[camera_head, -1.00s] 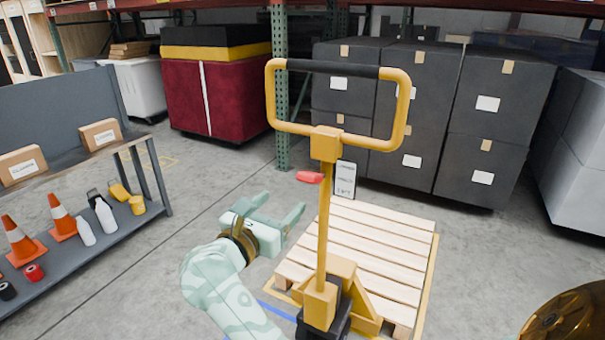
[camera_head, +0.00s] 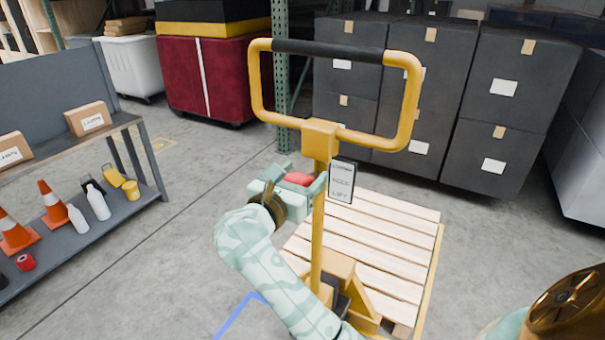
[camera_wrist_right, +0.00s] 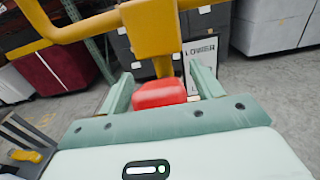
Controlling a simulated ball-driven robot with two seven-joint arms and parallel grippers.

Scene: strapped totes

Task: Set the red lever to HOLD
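The red lever (camera_head: 298,179) sticks out from the yellow post (camera_head: 318,225) of the pallet jack, below its looped handle (camera_head: 412,100). A small placard (camera_head: 342,180) with several lines of text is beside the post; its top word reads LOWER in the right wrist view (camera_wrist_right: 203,58). My right gripper (camera_head: 305,175) is at the lever, one finger on each side of it. In the right wrist view the red lever (camera_wrist_right: 160,93) lies between the two spread fingers, which do not look closed on it. My left gripper is out of view.
A wooden pallet (camera_head: 385,250) lies behind the jack. A grey shelf (camera_head: 100,215) with cones, bottles and small boxes stands at the left. Dark stacked totes (camera_head: 505,100) and a red strapped tote (camera_head: 215,80) stand at the back. Floor between shelf and jack is clear.

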